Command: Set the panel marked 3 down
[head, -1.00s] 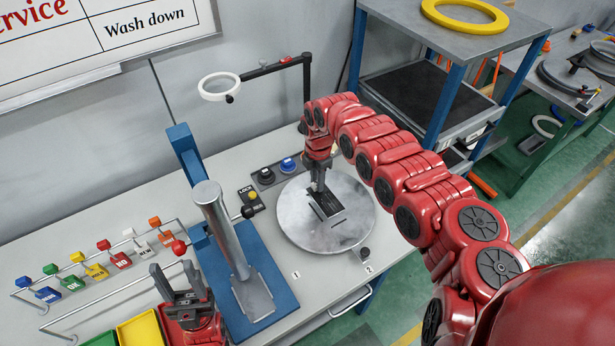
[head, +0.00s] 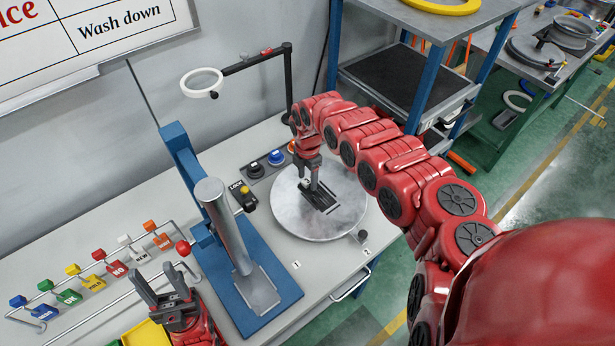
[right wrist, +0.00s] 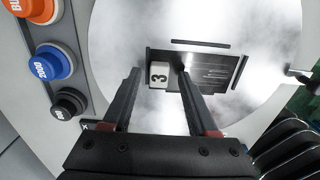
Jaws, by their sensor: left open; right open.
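The panel marked 3 (right wrist: 213,72) is a dark plate with a white label bearing a 3 at its left end. It lies on the round grey turntable (right wrist: 118,40). In the head view the panel (head: 325,200) is on the turntable (head: 290,215), partly hidden by my right gripper (head: 310,188). My right gripper (right wrist: 158,68) is open, with its fingertips either side of the label in the picture. I cannot tell whether they touch the panel. My left gripper (head: 158,287) is open and empty at the lower left.
A blue press with a grey column (head: 228,225) stands left of the turntable. Knobs (head: 276,157) sit behind it, and a ring lamp (head: 202,82) hangs above the bench. Coloured tags (head: 98,262) line a rail at left. A shelf rack (head: 400,75) stands behind right.

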